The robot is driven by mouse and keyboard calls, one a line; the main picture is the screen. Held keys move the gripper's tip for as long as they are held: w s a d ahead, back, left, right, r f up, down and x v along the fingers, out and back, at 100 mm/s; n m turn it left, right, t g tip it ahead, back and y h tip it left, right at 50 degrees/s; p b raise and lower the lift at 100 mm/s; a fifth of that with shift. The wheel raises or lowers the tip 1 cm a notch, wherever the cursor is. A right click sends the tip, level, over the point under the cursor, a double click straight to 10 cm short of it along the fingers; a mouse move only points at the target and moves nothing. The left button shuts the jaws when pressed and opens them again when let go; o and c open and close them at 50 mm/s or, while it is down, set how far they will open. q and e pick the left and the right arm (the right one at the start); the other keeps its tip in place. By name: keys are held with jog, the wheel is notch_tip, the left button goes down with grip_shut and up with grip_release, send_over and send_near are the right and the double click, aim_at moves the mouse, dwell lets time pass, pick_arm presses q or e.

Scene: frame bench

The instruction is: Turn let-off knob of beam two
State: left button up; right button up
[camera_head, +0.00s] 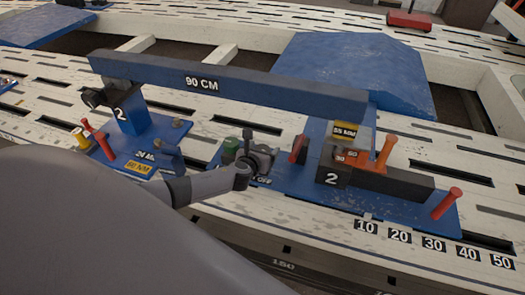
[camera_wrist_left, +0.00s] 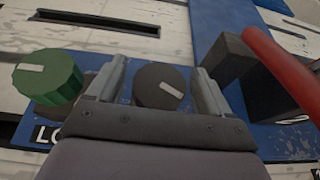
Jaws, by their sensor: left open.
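Beam two is a long blue bar (camera_head: 220,84) marked 90 CM, carried by a blue post (camera_head: 127,115) and a right-hand unit (camera_head: 345,172), both labelled 2. In the left wrist view, a round black knob (camera_wrist_left: 160,88) with a white pointer mark sits between the fingers of my left gripper (camera_wrist_left: 161,72). The gripper is open, one finger on each side of the knob; I cannot tell whether they touch it. In the head view, my left gripper (camera_head: 259,158) is over the blue base, near a partly hidden label ending in OFF. My right gripper is not in view.
A red lever (camera_wrist_left: 283,62) and a dark block (camera_wrist_left: 228,60) are close on the right. The beam passes behind and above.

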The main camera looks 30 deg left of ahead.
pick_arm(q)
jog(key=c, duration=1)
jog(key=shift+o, duration=0.2)
jog(key=shift+n+y+p, duration=0.3)
jog(key=shift+n+y, duration=0.1)
jog(key=shift+y, duration=0.1)
jog(key=shift+d+n+g+y, duration=0.1)
jog(key=shift+n+g+y, duration=0.2)
jog(key=shift+n+y, duration=0.1)
jog(key=n+g+y, duration=0.1)
jog(key=n+y, duration=0.1)
jog(key=shift+y, duration=0.3)
jog(key=shift+n+g, duration=0.3)
jog(key=shift+n, duration=0.2)
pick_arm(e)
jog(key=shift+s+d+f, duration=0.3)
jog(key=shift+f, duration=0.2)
pick_arm(q)
jog(key=shift+a+y, duration=0.2)
jog(key=shift+y, duration=0.1)
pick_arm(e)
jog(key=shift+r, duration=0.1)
pick_arm(q)
jog(key=o, duration=1)
jog(key=shift+c, duration=0.2)
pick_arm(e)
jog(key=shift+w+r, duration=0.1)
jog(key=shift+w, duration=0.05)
